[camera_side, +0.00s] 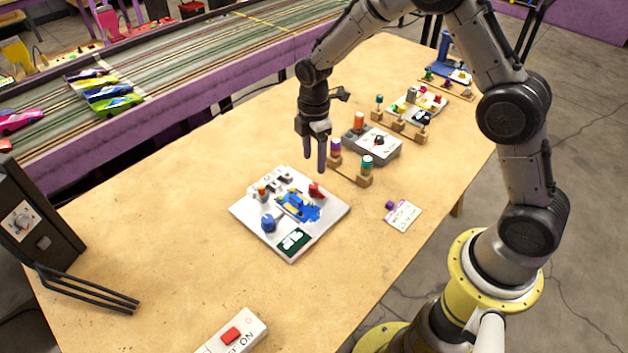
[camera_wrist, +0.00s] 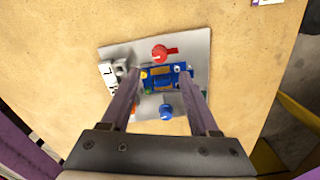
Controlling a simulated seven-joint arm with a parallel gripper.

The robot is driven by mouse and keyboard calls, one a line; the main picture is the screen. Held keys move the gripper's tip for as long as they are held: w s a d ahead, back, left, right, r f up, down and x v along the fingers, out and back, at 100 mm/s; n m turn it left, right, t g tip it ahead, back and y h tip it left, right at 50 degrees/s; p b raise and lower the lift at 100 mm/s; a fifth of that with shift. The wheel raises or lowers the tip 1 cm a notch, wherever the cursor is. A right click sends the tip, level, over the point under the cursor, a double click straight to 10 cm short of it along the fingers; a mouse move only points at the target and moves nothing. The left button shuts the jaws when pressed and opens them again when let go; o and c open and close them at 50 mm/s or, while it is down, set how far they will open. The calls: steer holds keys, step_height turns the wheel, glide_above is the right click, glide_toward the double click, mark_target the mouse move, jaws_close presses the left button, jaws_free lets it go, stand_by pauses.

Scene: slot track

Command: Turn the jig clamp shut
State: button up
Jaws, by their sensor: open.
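A pale square jig plate (camera_side: 246,209) lies on the wooden table. A blue car-like body (camera_side: 299,207) sits in its middle. A red knob with a side lever (camera_side: 316,189) stands at the plate's far right, and a blue knob (camera_side: 268,223) at its near left; which one is the clamp is not labelled. In the wrist view the red knob (camera_wrist: 160,53) is above the blue body (camera_wrist: 158,80) and its lever points right; the blue knob (camera_wrist: 166,112) is below. My gripper (camera_side: 314,162) is open and empty, pointing down, above and beyond the plate, touching nothing.
A wooden stand with coloured pegs (camera_side: 350,175) and a grey box (camera_side: 372,142) are right of the gripper. A small card (camera_side: 403,216) lies at the right. A red-button box (camera_side: 232,335) is at the front.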

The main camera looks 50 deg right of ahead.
mark_target(314, 185)
step_height(314, 185, down, 9)
steer(key=shift+r, duration=0.2)
steer(key=shift+c, duration=0.3)
jaws_close()
